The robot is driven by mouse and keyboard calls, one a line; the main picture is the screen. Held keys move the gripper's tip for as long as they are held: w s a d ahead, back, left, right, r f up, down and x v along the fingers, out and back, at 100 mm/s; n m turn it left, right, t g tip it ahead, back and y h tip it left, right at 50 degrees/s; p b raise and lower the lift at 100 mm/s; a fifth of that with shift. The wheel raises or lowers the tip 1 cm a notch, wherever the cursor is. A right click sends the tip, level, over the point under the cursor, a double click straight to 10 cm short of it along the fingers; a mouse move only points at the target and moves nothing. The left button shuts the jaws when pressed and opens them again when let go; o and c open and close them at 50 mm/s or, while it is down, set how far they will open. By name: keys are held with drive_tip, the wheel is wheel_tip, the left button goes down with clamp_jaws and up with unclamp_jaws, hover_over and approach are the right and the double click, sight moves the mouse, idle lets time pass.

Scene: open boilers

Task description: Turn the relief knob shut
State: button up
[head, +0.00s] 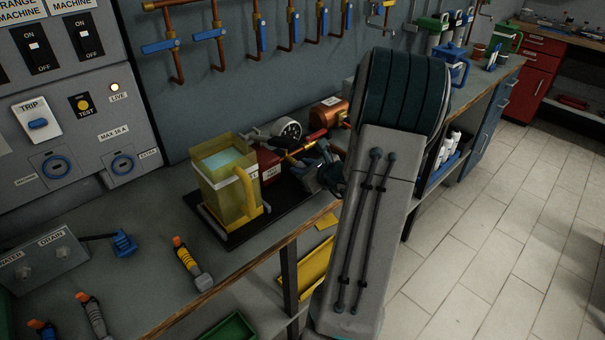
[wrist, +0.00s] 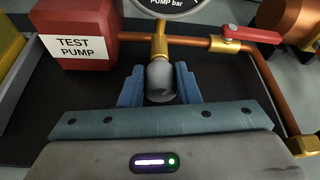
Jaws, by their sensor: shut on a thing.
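The relief knob (wrist: 160,82) is a grey rounded knob at the end of a brass fitting below the pressure gauge. In the wrist view my gripper (wrist: 159,86) has its two blue fingers on either side of the knob, shut on it. In the head view my gripper (head: 328,176) reaches in at the front right of the test pump. My arm hides part of the pump there, and the knob cannot be made out. The red test pump box (wrist: 77,38) stands left of the knob. The gauge (head: 290,130) shows in the head view, but its reading is too small to tell.
A yellow water jug (head: 225,180) stands left of the pump. Copper piping with a red lever valve (wrist: 250,34) runs right of the knob. A yellow-handled tool (head: 190,262) lies on the bench. Blue-levered pipes (head: 210,34) hang on the wall.

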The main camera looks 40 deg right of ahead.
drive_tip(key=shift+b, duration=0.3)
drive_tip(key=o, duration=1)
drive_tip(key=shift+c, duration=0.2)
drive_tip(key=shift+s, duration=0.1)
drive_tip(key=v, duration=1.3)
drive_tip(key=shift+s+a, duration=0.15)
drive_tip(key=shift+s, duration=0.15)
drive_tip(key=shift+r, duration=0.1)
